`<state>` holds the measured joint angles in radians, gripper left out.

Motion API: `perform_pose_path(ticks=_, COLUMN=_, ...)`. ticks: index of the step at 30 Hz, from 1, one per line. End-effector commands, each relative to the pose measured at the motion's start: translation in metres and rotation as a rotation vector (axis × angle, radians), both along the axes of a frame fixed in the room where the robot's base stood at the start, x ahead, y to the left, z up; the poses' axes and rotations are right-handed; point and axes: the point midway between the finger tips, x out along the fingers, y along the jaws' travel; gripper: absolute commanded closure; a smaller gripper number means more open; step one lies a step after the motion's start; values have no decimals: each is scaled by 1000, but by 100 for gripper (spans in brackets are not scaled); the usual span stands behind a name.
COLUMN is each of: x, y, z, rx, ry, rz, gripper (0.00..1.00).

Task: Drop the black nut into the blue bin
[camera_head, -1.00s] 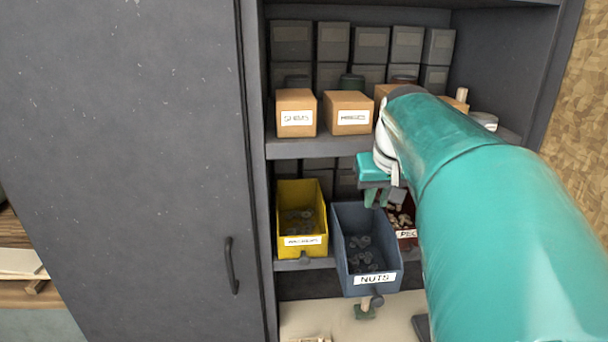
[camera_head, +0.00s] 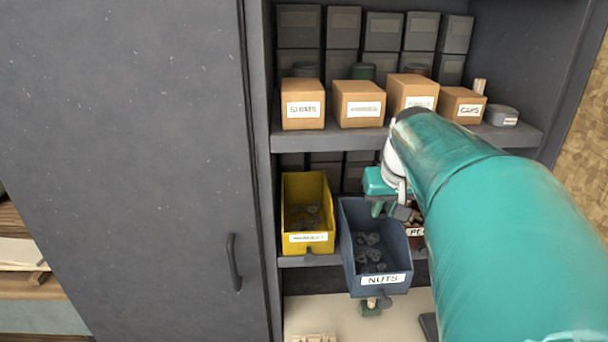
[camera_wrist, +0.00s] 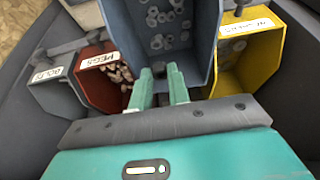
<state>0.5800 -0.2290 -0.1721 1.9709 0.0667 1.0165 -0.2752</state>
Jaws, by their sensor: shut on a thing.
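The blue bin (camera_head: 348,245), labelled NUTS, hangs on the lower shelf with several grey nuts in it. It also shows in the wrist view (camera_wrist: 207,38). My gripper (camera_head: 381,210) is at the back right of the bin, near its rim; my arm partly hides it. In the wrist view my green fingers (camera_wrist: 160,74) are close together with a small dark thing, the black nut (camera_wrist: 158,68), between their tips. The fingertips overlap the bin's wall there. I cannot tell whether they are inside the rim or beside it.
A yellow bin (camera_head: 292,225) stands left of the blue one. A red bin (camera_wrist: 100,90) labelled PEGS is on its other side, with another labelled bin (camera_wrist: 50,90) beyond. Cardboard boxes (camera_head: 358,103) line the shelf above. A grey door (camera_head: 130,170) fills the left.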

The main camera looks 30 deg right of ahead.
Motion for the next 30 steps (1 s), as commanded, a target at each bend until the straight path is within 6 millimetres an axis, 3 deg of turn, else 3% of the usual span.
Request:
perform_pose_path(ticks=11, x=2, y=-2, z=-8, rx=0, ry=0, rz=0, gripper=100)
perform_pose_path(ticks=12, x=3, y=-2, z=-8, rx=0, ry=0, rz=0, gripper=78)
perform_pose_path(ticks=15, x=3, y=-2, z=-8, rx=0, ry=0, rz=1, gripper=59)
perform_pose_path(ticks=16, x=3, y=-2, z=-8, rx=0, ry=0, rz=1, gripper=57)
perform_pose_path(ticks=25, x=2, y=-2, z=-6, rx=-1, ry=-1, rz=1, gripper=57)
perform_pose_path(ticks=30, x=-3, y=1, z=10, rx=-3, ry=-3, rz=1, gripper=57)
